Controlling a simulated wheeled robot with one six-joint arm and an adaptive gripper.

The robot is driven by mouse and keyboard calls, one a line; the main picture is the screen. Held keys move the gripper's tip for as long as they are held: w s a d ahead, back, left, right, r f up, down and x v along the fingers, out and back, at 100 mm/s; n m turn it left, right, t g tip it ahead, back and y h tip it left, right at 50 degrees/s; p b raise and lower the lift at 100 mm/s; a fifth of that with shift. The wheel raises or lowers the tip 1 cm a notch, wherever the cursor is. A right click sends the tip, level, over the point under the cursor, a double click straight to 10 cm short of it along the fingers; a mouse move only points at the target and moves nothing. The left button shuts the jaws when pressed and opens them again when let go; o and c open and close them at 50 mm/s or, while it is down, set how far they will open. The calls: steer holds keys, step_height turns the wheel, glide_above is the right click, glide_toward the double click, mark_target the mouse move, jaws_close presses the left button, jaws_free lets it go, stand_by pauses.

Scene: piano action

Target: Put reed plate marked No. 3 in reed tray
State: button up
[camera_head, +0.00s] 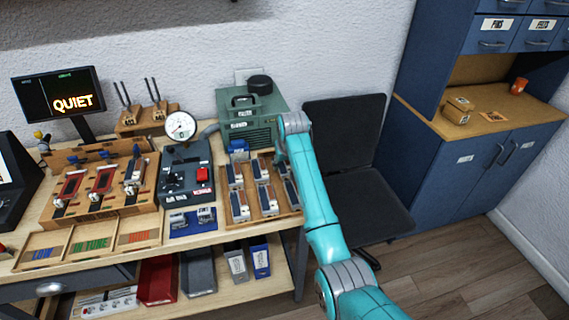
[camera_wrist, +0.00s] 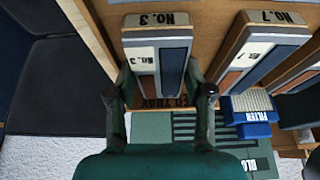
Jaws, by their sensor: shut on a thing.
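The reed plate marked No. 3 (camera_wrist: 172,62) lies in line with an end slot of the wooden reed tray (camera_wrist: 98,30) in the wrist view. Its label reads No. 3. My gripper (camera_wrist: 158,78) has one finger on each side of the plate's near end and is shut on it. I cannot tell whether the plate rests fully on the tray floor. A plate marked No. 7 (camera_wrist: 262,45) sits in the neighbouring slot. In the head view the reed tray (camera_head: 268,221) holds several plates, and my arm hides the gripper.
A green machine (camera_head: 262,134) stands just behind the tray. A blue filter block (camera_wrist: 250,115) sits close to my gripper. A black chair (camera_head: 350,185) is right of the bench.

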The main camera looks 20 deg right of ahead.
steer(key=shift+f, duration=0.1)
steer(key=o, duration=1.2)
steer(key=shift+o, duration=0.2)
steer(key=v, duration=1.2)
steer(key=shift+s, duration=0.1)
